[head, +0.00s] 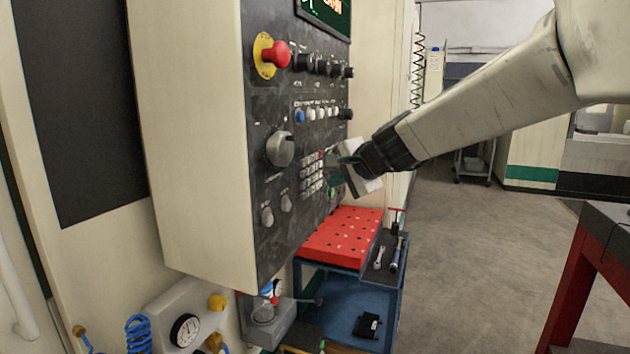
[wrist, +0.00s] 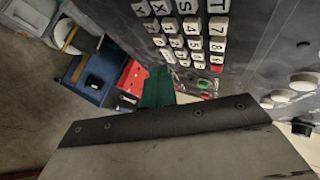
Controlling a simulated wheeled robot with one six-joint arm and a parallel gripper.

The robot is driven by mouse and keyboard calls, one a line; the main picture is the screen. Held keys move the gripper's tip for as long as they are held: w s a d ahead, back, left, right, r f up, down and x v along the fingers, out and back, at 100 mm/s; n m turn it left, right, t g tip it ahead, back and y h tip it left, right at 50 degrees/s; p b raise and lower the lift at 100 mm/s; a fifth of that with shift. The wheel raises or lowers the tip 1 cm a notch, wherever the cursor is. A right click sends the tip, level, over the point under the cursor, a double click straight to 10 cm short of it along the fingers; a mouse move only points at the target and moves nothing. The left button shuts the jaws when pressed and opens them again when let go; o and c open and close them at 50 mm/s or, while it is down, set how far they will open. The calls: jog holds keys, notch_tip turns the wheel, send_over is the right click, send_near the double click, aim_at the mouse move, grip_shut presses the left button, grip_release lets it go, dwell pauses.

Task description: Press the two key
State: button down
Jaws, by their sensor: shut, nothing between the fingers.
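The keypad (head: 312,174) is a block of small pale keys on the dark control panel. In the wrist view its keys stand in rows, with 7, 8 and 9 running down the right column. The two key (wrist: 176,41) appears to be the middle number of the 1-2-3 column, though its print is small. My gripper (head: 338,165) is shut and empty. It is just right of the keypad in the head view and hides part of the panel's lower right edge. I cannot tell whether its tips touch any key.
Knobs and a red emergency button (head: 275,54) stick out above the keypad, with a large dial (head: 280,149) to its left. A red perforated block (head: 342,236) sits on a blue cart (head: 348,285) below. Open floor lies to the right.

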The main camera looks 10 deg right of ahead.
jog(key=shift+w+a, duration=0.45)
jog(key=shift+a, duration=0.25)
jog(key=shift+w, duration=0.1)
dwell(1.5)
jog(key=shift+w+a, duration=0.2)
jog(key=shift+a, duration=0.1)
jog(key=shift+w+a, duration=0.25)
jog(key=shift+a, duration=0.05)
dwell(0.7)
dwell(0.3)
jog(key=shift+s+d, duration=0.5)
jog(key=shift+d, duration=0.15)
jog(key=shift+d, duration=0.1)
jog(key=s+d, duration=0.1)
jog(key=d, duration=0.1)
jog(key=s+d, duration=0.1)
jog(key=s, duration=0.1)
jog(key=shift+d, duration=0.4)
